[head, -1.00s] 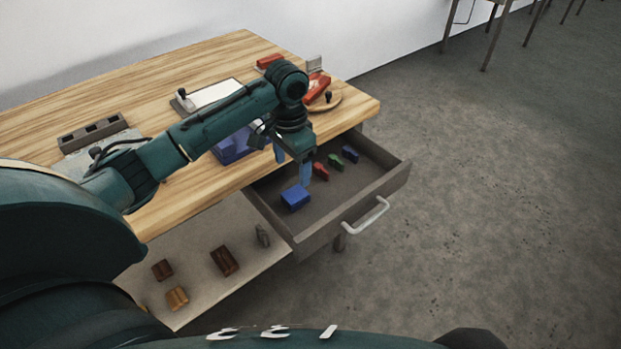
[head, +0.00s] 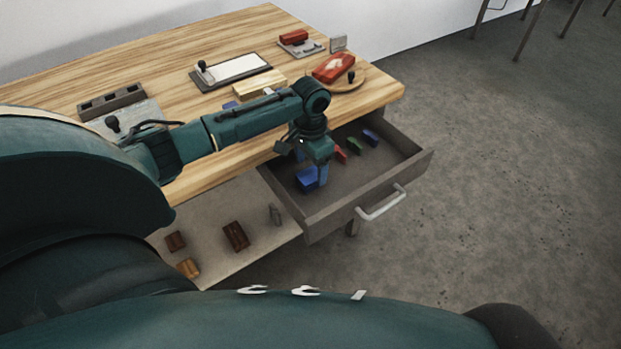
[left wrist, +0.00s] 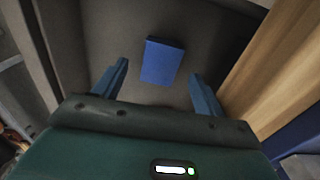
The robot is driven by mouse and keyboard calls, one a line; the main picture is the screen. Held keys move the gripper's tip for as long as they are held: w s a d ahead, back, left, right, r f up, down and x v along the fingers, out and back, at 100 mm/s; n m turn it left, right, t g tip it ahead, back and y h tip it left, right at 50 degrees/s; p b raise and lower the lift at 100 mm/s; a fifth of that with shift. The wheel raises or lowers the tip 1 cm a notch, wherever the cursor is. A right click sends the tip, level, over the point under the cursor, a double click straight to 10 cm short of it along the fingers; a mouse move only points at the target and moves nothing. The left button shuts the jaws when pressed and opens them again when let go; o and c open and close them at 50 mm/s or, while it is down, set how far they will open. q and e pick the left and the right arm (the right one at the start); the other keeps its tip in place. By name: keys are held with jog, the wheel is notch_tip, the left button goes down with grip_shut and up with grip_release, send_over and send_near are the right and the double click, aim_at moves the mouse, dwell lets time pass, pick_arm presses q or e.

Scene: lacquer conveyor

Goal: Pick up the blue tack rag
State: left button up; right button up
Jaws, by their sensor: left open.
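The blue tack rag (head: 306,179) is a folded blue block lying on the floor of the open drawer, near its left side. It also shows whole in the left wrist view (left wrist: 161,62), ahead of the fingers and between their lines. My left gripper (head: 312,166) points down into the drawer over the rag, with one blue finger partly overlapping it in the head view. In the left wrist view its two fingers (left wrist: 160,72) stand apart with nothing held between them. My right gripper is out of view.
The drawer (head: 380,183) also holds small red (head: 340,154), green (head: 355,146) and blue (head: 371,137) items towards the back. The wooden worktop (head: 375,97) overhangs the drawer. A lower shelf (head: 225,260) with several small blocks lies to the left.

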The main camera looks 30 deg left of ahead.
aim_at(311, 175)
pick_arm(q)
notch_tip(311, 175, down, 3)
jog(key=shift+r, duration=0.2)
jog(key=shift+c, duration=0.5)
jog(key=c, duration=1)
jog(key=shift+o, duration=0.2)
jog(key=shift+r, duration=0.1)
notch_tip(311, 175, up, 10)
jog(key=shift+p, duration=0.35)
